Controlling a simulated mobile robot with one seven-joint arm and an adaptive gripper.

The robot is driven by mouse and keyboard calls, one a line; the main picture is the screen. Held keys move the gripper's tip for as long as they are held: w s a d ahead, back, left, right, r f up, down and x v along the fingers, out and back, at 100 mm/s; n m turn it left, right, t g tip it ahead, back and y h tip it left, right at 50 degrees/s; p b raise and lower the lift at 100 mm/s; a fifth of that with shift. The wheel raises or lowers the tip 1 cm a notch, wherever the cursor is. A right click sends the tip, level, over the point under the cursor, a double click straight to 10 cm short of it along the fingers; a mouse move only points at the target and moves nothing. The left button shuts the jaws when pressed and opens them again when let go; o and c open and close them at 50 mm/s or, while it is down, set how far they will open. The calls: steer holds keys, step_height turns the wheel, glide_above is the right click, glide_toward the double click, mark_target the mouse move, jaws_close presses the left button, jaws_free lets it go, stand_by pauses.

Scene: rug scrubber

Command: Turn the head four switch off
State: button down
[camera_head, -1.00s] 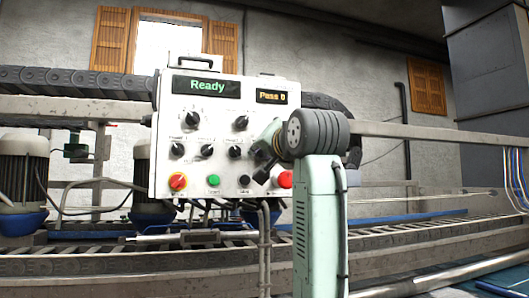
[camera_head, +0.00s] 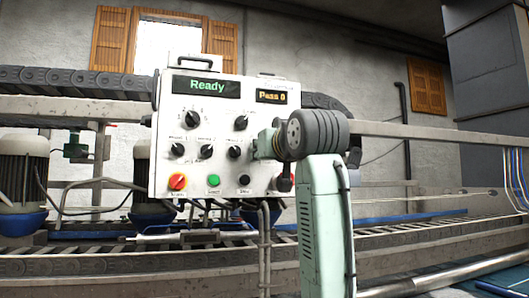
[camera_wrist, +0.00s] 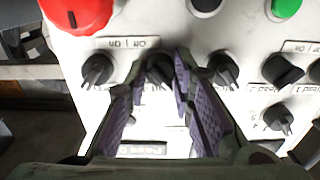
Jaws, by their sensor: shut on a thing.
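A white control panel (camera_head: 222,110) carries several black rotary switches. My gripper (camera_wrist: 158,72) has its two fingers on either side of one black switch (camera_wrist: 160,68) in the wrist view, shut on it. Another black switch (camera_wrist: 97,70) is left of the fingers, and one (camera_wrist: 222,68) is close on their right. The small labels are too blurred to tell which is head four. In the head view, my wrist and arm hide the fingers and the held switch at the panel's right side.
A red button (camera_wrist: 75,14) is at the upper left of the wrist view. The displays read "Ready" (camera_head: 206,86) and "Pass 0" (camera_head: 272,97).

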stand_by(0.4)
steer(key=c, duration=1.4)
jaws_free()
steer(key=shift+o, duration=0.2)
steer(key=v, duration=1.2)
